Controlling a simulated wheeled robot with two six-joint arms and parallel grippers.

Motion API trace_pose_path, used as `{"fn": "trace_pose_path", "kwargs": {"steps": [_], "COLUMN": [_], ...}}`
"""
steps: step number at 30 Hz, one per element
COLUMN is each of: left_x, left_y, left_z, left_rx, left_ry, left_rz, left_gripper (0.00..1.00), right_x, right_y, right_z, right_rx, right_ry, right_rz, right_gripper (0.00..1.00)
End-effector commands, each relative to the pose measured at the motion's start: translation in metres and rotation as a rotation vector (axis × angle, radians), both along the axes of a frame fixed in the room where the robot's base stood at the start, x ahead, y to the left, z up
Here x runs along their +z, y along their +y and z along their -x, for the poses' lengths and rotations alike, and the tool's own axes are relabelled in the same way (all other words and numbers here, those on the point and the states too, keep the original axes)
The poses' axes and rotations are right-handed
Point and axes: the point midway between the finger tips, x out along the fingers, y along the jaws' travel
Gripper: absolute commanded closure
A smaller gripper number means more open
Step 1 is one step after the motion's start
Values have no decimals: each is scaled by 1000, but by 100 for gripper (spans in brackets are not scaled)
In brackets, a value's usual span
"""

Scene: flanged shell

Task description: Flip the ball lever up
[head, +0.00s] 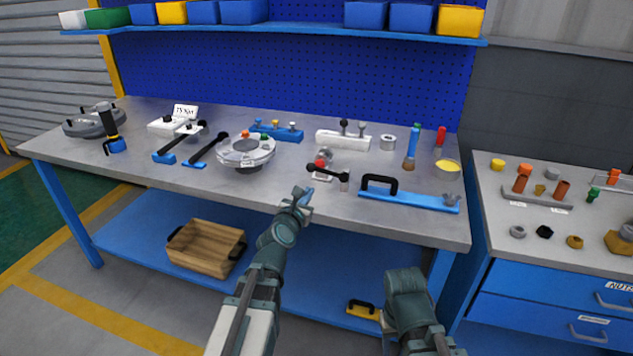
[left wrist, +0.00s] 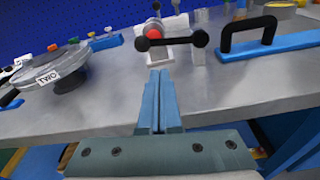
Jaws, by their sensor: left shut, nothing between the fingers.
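A red ball (head: 320,163) on a small base sits close behind the lever. A blue plate with a black handle (head: 410,194) lies to the right, a round grey fixture (head: 245,152) to the left. The bench top (head: 290,178) is bare between the fixture and the lever.

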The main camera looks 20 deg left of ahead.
Motion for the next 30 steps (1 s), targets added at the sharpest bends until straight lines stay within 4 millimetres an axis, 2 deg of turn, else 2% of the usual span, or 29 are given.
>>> {"fn": "trace_pose_path", "kwargs": {"steps": [5, 12, 18, 24, 30], "left_x": [-4, -10, -13, -14, -14], "left_y": [0, -1, -2, -2, -2], "left_z": [-21, -64, -89, -98, -98], "left_rx": [-1, -1, -2, -2, -1], "left_ry": [0, 0, 1, 1, 1], "left_rz": [-1, -2, -2, -2, -2], "left_gripper": [100, 100, 100, 100, 100], "right_x": [-4, -10, -13, -14, -14], "right_y": [0, 0, 0, 0, 0], "right_z": [0, 0, 0, 0, 0], "right_rx": [0, 0, 0, 0, 0], "right_ry": [0, 0, 0, 0, 0], "right_rz": [0, 0, 0, 0, 0], "right_gripper": [50, 50, 50, 50, 50]}}
